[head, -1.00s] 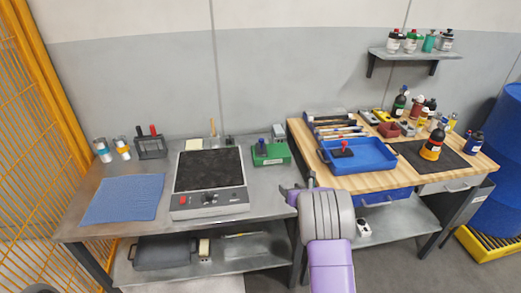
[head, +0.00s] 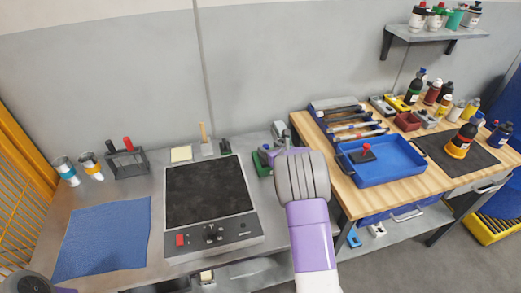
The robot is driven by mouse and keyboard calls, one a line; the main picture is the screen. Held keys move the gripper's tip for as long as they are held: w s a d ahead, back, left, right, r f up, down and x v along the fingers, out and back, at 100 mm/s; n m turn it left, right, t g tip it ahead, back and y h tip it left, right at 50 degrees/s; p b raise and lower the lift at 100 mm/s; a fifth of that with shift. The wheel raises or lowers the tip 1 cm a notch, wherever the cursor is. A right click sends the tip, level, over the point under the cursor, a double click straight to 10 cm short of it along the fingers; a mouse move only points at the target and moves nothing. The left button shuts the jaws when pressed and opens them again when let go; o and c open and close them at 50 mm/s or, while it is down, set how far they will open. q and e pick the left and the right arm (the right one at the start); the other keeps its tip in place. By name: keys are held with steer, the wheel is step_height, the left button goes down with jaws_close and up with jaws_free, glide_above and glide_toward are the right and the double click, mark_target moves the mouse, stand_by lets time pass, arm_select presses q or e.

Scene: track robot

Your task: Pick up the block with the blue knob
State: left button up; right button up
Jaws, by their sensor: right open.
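The green block (head: 262,166) stands at the back right of the grey metal bench. My right gripper (head: 268,157) is over it, and my grey ribbed wrist and purple forearm hide much of the block. The block's blue knob, clear earlier, is now mostly hidden beside the gripper. The fingers are open; whether they touch the knob cannot be seen. Part of my left arm shows at the bottom left corner, with no fingers visible.
A black hotplate (head: 210,190) lies left of the block, with a blue mat (head: 103,238) further left. A blue tray (head: 385,172) holding a red-knobbed block (head: 366,153) is on the wooden bench. A grey object (head: 281,131) stands behind the green block.

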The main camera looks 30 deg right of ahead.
mark_target(266, 146)
steer(key=shift+b+x, duration=0.45)
steer(key=shift+x, duration=2.75)
steer(key=shift+f, duration=0.15)
steer(key=shift+a, duration=0.1)
jaws_close()
